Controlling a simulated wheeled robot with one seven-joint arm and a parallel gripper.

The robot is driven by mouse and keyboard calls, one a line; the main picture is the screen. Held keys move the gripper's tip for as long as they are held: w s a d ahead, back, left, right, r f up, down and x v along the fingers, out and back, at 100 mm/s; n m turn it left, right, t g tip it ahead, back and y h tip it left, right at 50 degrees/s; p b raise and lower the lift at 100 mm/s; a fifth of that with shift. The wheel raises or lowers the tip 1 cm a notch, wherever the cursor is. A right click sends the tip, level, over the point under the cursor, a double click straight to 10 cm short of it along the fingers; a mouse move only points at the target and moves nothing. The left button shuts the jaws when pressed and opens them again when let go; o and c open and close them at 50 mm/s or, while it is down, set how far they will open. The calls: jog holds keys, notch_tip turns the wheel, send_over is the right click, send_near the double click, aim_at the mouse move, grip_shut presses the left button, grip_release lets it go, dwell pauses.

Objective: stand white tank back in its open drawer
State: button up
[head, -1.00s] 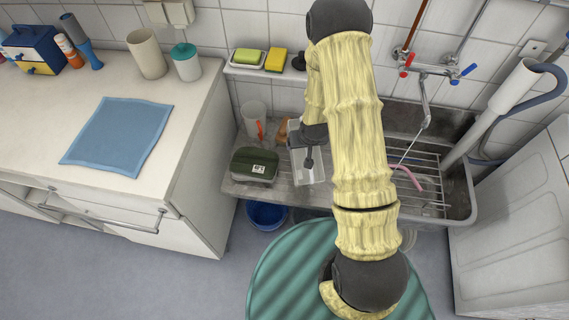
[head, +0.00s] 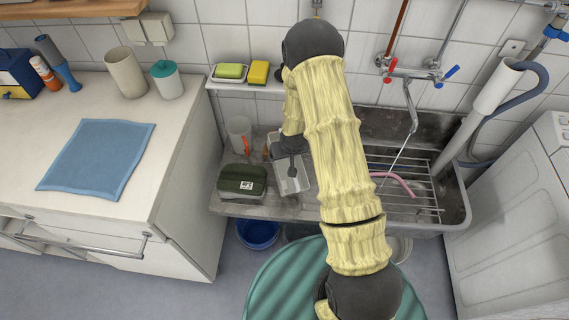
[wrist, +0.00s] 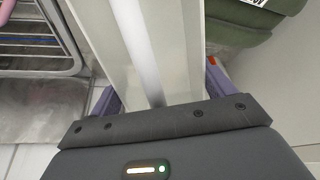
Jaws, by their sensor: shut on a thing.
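The white tank (head: 293,183), a pale, partly see-through box, is at the left part of the sink unit in the head view, just right of a dark green box. My gripper (head: 289,150) is shut on it from above. I cannot tell whether its bottom touches the drainboard. In the wrist view the tank (wrist: 183,42) runs away from my gripper (wrist: 160,92), between the purple fingers, with a bright white stripe along it. My arm hides part of the sink. I cannot make out the open drawer in either view.
The dark green box (head: 242,181) and a clear cup (head: 239,133) stand close left of the tank. A wire rack (head: 405,203) with a pink hose lies in the sink. A white appliance (head: 510,225) stands at right. The counter around the blue cloth (head: 98,158) is mostly clear.

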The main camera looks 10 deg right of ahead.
aim_at(285, 165)
jog(key=shift+f, duration=0.3)
jog(key=shift+f, duration=0.1)
jog(key=shift+f, duration=1.95)
jog(key=shift+f, duration=0.1)
jog(key=o, duration=1.2)
